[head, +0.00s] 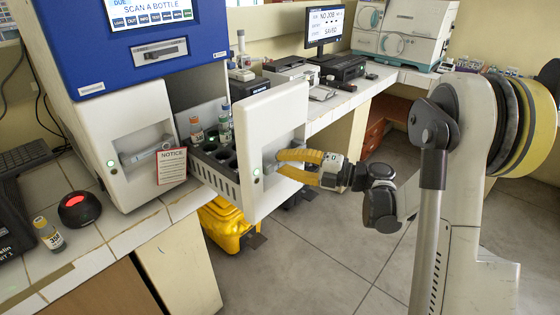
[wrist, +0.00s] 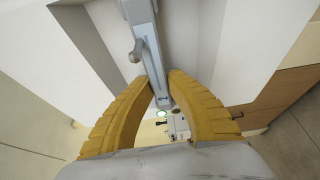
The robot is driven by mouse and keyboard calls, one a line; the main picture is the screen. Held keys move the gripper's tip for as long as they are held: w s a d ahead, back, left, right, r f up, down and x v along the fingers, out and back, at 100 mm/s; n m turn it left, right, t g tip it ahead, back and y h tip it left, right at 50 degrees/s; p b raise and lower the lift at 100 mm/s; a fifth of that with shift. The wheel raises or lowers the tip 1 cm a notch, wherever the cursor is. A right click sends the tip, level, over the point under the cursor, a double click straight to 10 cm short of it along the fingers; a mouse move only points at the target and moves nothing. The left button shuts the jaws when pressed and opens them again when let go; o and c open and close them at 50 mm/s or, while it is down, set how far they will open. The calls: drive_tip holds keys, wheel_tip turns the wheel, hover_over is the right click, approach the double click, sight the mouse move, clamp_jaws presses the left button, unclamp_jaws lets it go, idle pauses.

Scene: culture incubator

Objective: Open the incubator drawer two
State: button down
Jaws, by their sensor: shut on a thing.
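The incubator (head: 140,45) is a blue and white cabinet with two white drawer fronts. The right drawer (head: 290,110) is pulled out, and its dark rack (head: 208,168) shows with several bottles in it. The left drawer (head: 108,130) is shut, with a notice tag (head: 172,166) hanging at its handle. My gripper (head: 275,162), with yellow fingers, is at the recessed handle of the pulled-out drawer. In the wrist view the fingers close on both sides of the grey handle bar (wrist: 150,55).
A bottle (head: 48,234) and a black device with a red light (head: 76,208) stand on the tiled counter at left. A yellow bin (head: 228,222) is on the floor below the open drawer. Grey floor (head: 310,255) lies clear in front.

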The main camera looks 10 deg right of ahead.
drive_tip(key=c, duration=1.3)
unclamp_jaws()
drive_tip(key=shift+d, duration=0.1)
drive_tip(key=v, duration=1.1)
drive_tip(key=shift+s+d, duration=0.3)
